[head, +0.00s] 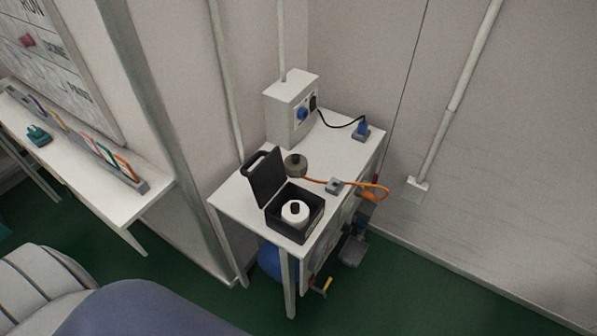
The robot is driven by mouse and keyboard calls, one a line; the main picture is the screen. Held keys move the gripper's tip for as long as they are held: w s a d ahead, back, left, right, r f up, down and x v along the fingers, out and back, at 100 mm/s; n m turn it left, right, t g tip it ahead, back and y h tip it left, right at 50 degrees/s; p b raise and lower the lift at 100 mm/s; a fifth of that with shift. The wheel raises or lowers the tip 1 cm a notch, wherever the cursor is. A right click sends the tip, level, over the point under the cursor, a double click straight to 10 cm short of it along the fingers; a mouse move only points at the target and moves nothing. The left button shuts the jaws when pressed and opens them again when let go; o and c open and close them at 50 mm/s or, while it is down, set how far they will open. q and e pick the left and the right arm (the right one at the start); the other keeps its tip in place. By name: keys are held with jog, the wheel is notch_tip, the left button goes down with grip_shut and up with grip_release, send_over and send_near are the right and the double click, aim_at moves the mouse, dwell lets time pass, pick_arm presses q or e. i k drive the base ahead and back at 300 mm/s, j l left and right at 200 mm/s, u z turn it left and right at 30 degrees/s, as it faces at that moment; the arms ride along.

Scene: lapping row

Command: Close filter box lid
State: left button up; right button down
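The filter box (285,229) is a small black case on a white table (232,201), near the table's front edge. Its lid (265,177) stands open and upright on the left side of the box, with a handle at its top. A white cylinder with a dark centre (295,212), likely a filter, sits inside the box. Neither of my grippers is in the head view.
A grey box with a blue socket (290,108) stands at the table's back. A round grey-brown object (296,165), an orange cable (362,186) and a blue plug (362,128) lie behind the filter box. A white bench (100,195) is at left. Green floor is clear at right.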

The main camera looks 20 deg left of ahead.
aim_at(270, 175)
jog(key=j+z, duration=0.3)
jog(key=j, duration=0.15)
jog(key=j+z, duration=0.3)
jog(key=k+j+z, duration=0.3)
jog(key=j, duration=0.2)
jog(key=j+z, duration=0.3)
jog(key=k+j, duration=0.15)
jog(key=j, duration=0.25)
jog(key=k+j, duration=0.2)
jog(key=j, duration=0.2)
jog(key=k+j, duration=0.15)
jog(key=j, duration=0.2)
jog(key=k+j, duration=0.15)
jog(key=j, duration=0.25)
jog(key=z, duration=0.05)
